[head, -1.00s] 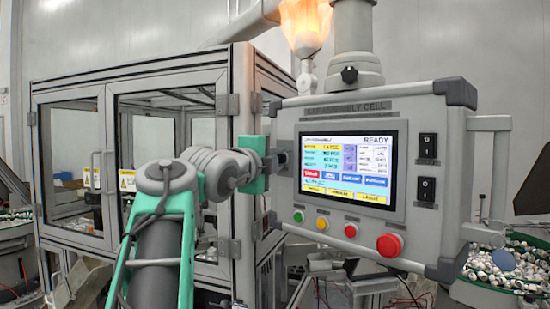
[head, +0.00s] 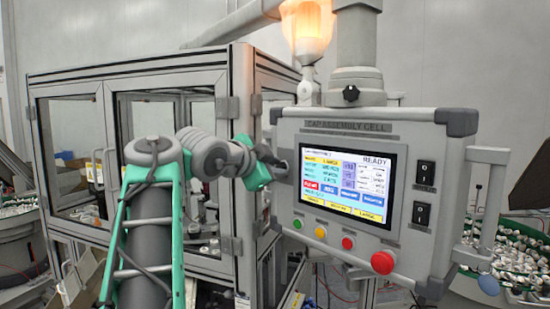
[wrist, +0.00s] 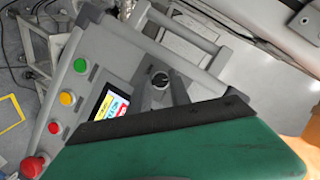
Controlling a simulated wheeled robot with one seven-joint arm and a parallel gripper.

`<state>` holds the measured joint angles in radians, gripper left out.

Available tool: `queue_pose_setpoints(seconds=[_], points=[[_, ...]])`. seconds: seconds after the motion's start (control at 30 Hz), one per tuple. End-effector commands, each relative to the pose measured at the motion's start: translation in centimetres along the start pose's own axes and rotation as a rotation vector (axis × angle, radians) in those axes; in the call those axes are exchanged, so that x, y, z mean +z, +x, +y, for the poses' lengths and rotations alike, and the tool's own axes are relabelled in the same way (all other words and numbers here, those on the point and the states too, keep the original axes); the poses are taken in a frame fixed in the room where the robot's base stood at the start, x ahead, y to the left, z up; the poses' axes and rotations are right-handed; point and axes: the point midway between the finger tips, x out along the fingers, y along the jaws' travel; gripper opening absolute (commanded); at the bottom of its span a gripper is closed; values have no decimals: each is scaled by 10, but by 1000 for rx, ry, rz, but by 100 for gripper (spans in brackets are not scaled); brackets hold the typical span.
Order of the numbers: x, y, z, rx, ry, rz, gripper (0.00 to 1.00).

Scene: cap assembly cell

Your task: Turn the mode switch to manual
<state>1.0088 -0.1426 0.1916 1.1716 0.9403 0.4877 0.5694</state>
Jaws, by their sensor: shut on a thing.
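The mode switch (wrist: 159,80) is a round dark knob with a light ring, on the grey panel face beside the screen. In the head view my gripper covers it, at the panel's left edge. My gripper (head: 277,164) is tilted and shut on the switch. In the wrist view my gripper (wrist: 167,86) reaches the knob, with its green and black body filling the lower right. The control panel (head: 285,205) reads CAP ASSEMBLY CELL, and its lit screen (head: 345,185) says READY. I cannot read the switch's position.
Green (head: 298,224), yellow (head: 320,233) and red (head: 347,243) buttons and a large red mushroom button (head: 383,262) line the panel's lower edge. Two black rocker switches sit at its right. A glass-walled enclosure (head: 135,72) stands behind my arm. A lit orange lamp (head: 308,30) is above.

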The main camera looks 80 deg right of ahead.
Motion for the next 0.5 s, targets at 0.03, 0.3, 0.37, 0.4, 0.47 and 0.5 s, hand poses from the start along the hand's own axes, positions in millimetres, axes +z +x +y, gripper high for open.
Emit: queue_pose_setpoints(seconds=[0.03, 0.3, 0.37, 0.4, 0.47, 0.5], points=[[-1, 0, -2, 5, -14, -1, 0], [1, 0, 0, 20, -49, 0, 0], [1, 0, 0, 21, -50, 0, 0], [1, 0, 0, 21, -50, 0, 0], [1, 0, 0, 21, -50, 0, 0], [1, 0, 0, 21, -50, 0, 0]])
